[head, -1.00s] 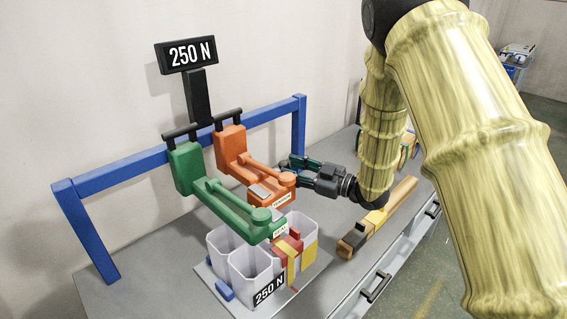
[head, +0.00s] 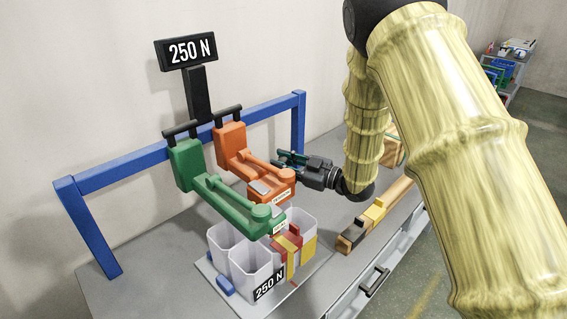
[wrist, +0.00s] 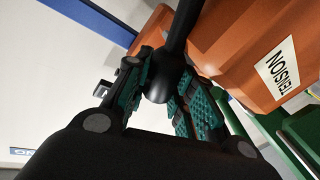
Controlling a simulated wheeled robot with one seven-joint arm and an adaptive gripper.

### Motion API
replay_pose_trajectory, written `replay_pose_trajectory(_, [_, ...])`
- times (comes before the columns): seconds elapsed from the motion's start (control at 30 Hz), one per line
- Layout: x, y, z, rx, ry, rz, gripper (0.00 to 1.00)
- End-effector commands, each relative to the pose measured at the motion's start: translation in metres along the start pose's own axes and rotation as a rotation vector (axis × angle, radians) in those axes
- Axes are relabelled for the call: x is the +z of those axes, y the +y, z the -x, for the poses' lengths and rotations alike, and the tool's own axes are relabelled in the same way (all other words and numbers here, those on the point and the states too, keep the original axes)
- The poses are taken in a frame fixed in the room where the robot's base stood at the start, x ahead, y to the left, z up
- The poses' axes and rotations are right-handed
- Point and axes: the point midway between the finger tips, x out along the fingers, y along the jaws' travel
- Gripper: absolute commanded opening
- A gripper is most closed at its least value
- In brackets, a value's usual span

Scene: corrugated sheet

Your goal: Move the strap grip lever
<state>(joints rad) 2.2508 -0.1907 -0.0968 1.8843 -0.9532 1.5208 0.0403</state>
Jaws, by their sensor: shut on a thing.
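The orange tool (head: 236,142) hangs on the blue frame beside a green tool (head: 192,165). In the wrist view, the orange body (wrist: 240,50) carries a white TENSION label. A black lever (wrist: 158,82) with a rounded end reaches down beside the orange body, between my teal-padded fingers. I take it to be the strap grip lever; in the head view I cannot make it out. My gripper (head: 283,157) is behind the orange tool's arm, shut on the black lever. The lever's far end is out of the wrist view.
Clear bins (head: 253,268) with a 250 N label stand below the tools. A strapped red piece (head: 287,240) sits at their right. A wooden bar (head: 352,238) with a yellow block lies right of them. A 250 N sign (head: 187,53) stands above the blue frame (head: 110,175).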

Motion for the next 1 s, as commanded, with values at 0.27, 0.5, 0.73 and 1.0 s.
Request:
replay_pose_trajectory(0.27, [0.0, 0.004, 0.002, 0.006, 0.012, -0.041, 0.0])
replay_pose_trajectory(0.5, [0.001, 0.018, 0.005, 0.022, 0.05, -0.177, 0.0])
replay_pose_trajectory(0.73, [0.006, 0.035, 0.01, 0.042, 0.102, -0.366, 0.0])
replay_pose_trajectory(1.0, [0.014, 0.051, 0.016, 0.062, 0.157, -0.566, 0.0])
